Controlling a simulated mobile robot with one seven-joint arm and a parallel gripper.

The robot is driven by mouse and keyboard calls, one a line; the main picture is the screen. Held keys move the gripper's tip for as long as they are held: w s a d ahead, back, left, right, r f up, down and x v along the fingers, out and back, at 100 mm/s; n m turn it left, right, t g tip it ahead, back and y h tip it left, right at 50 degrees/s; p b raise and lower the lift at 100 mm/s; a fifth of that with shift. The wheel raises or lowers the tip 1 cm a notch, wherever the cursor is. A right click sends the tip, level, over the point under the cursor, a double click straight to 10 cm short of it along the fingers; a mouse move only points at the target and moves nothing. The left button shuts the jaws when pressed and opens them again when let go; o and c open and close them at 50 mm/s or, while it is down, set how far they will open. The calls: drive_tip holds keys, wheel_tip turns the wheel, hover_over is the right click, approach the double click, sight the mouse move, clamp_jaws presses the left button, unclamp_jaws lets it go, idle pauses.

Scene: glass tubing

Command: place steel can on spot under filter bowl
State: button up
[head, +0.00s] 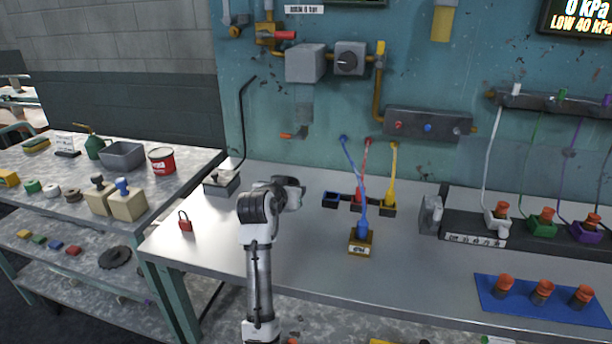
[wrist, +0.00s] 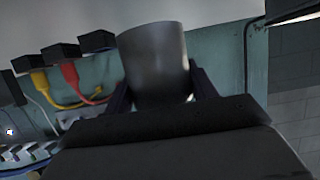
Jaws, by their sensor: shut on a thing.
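The steel can (wrist: 155,62) is a plain grey cylinder in the wrist view, between the two dark fingers of my gripper (wrist: 161,88), which is shut on it. My gripper is below this drain in the picture. The spot under the bowl is not visible, probably behind my arm.
A brown block (head: 361,243) stands nearer the front. A red padlock (head: 185,222) and a grey block with a bent black rod (head: 221,184) are at left.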

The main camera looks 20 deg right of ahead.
drive_tip(key=w+d+p, duration=0.1)
drive_tip(key=w+d, duration=0.2)
drive_tip(key=w, duration=0.1)
drive_tip(key=w+d+p, duration=0.1)
drive_tip(key=w+d, duration=0.2)
drive_tip(key=w, duration=0.2)
drive_tip(key=w+d+p, duration=0.1)
drive_tip(key=w+d, duration=0.2)
drive_tip(key=w, duration=0.1)
drive_tip(key=shift+w+d+r, duration=0.1)
drive_tip(key=shift+w, duration=0.2)
wheel_tip(320, 180, down, 3)
drive_tip(key=shift+f+p, duration=0.15)
drive_tip(key=shift+p, duration=1)
drive_tip(key=shift+f, duration=0.1)
drive_tip(key=shift+f+b, duration=0.2)
drive_tip(key=shift+b, duration=0.1)
drive_tip(key=o, duration=1.1)
drive_tip(key=shift+o, duration=0.2)
